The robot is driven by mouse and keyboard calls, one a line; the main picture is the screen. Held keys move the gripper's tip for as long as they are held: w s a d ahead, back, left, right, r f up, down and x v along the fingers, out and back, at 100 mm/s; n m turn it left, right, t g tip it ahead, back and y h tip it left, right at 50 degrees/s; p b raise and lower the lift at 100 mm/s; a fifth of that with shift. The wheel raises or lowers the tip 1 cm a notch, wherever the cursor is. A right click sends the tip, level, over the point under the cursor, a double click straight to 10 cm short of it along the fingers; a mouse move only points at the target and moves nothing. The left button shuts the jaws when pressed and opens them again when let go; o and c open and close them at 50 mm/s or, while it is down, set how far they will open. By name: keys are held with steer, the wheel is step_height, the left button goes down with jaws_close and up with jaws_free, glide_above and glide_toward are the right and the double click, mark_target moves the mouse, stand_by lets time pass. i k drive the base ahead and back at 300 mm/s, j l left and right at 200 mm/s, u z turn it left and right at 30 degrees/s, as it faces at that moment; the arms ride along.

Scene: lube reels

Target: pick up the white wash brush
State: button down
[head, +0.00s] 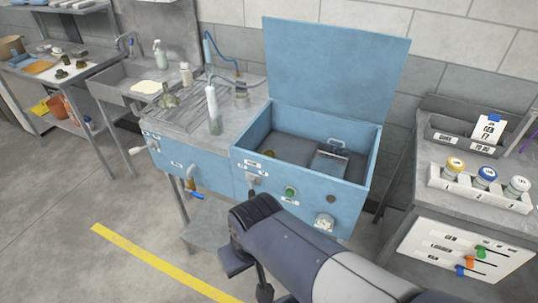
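A slim white upright thing (211,99), which looks like the white wash brush, stands on the right part of the ribbed metal worktop beside the blue wash tank. My gripper (249,276) is in the foreground, low in front of the tank and well apart from the brush. Its two dark fingers appear spread, with floor showing between them, and nothing shows in them.
The blue wash tank (253,184) has its lid (335,60) raised. A blue hose (226,62) arches behind the brush. A metal fitting (169,98) and a small jar (241,95) stand nearby.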

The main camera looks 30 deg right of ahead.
mark_target(210, 90)
steer(key=i+j+z, duration=0.2)
steer(key=z, duration=0.15)
steer(key=i+j+z, duration=0.45)
steer(key=j+z, duration=0.2)
steer(key=i+j+z, duration=0.3)
steer(key=j+z, duration=0.65)
steer(key=j, duration=0.15)
steer(key=i+z, duration=0.15)
steer(key=z, duration=0.35)
